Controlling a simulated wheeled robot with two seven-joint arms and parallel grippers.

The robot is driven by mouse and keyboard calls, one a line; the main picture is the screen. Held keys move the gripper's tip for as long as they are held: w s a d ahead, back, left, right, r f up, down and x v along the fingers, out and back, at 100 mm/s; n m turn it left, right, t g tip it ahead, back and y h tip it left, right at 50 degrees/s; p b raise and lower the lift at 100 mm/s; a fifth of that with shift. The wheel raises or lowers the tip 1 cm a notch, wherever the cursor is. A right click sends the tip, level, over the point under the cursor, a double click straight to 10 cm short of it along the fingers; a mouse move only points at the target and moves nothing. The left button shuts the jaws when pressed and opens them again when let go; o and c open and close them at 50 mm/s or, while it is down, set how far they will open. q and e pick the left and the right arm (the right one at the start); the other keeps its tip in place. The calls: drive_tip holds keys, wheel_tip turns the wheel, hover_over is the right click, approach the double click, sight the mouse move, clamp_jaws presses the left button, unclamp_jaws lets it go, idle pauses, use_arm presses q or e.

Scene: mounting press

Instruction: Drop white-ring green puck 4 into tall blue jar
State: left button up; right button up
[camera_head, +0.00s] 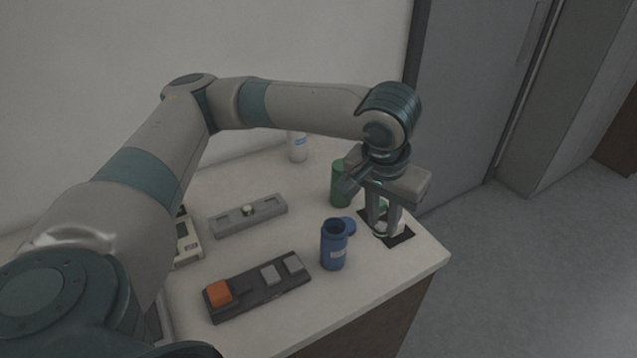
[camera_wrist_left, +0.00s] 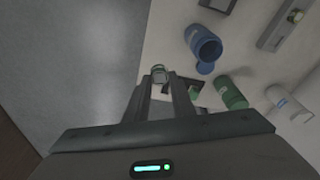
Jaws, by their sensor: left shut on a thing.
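The tall blue jar (camera_head: 334,255) stands upright and open near the right end of the table, with a pale label. It also shows in the left wrist view (camera_wrist_left: 204,43). My left gripper (camera_head: 381,230) points down over the dark mat, to the right of the jar and apart from it. My right gripper is not in view.
A blue lid (camera_head: 348,225) lies beside the jar. A green jar (camera_head: 339,184) and white bottle (camera_head: 298,148) stand behind. A grey holder (camera_head: 230,222) and button panel (camera_head: 262,290) lie left. The table edge is close right.

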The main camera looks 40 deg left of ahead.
use_arm(q)
drive_tip(key=shift+w+d, duration=0.1)
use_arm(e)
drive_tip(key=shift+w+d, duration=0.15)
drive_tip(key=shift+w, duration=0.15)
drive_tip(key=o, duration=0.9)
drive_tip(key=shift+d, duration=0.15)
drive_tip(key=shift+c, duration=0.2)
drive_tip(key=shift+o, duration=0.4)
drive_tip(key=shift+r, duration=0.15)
use_arm(q)
drive_tip(key=shift+w+a+r+m+p, duration=0.15)
drive_tip(key=shift+a+m+p, duration=0.1)
drive_tip(key=shift+m+p, duration=0.3)
drive_tip(key=shift+s+a+r+m+p, duration=0.1)
drive_tip(key=shift+a+m+p, duration=0.2)
drive_tip(key=shift+m, duration=0.35)
drive_tip(key=a+m+g+h+p, duration=0.2)
drive_tip(key=a+m+p, duration=0.7)
drive_tip(key=m, duration=1.1)
drive_tip(key=shift+a+r+g+p, duration=0.45)
drive_tip(key=shift+g+p, duration=0.15)
drive_tip(key=shift+p, duration=0.25)
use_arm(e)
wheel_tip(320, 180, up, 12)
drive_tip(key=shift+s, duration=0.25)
use_arm(q)
drive_tip(key=shift+d, duration=0.1)
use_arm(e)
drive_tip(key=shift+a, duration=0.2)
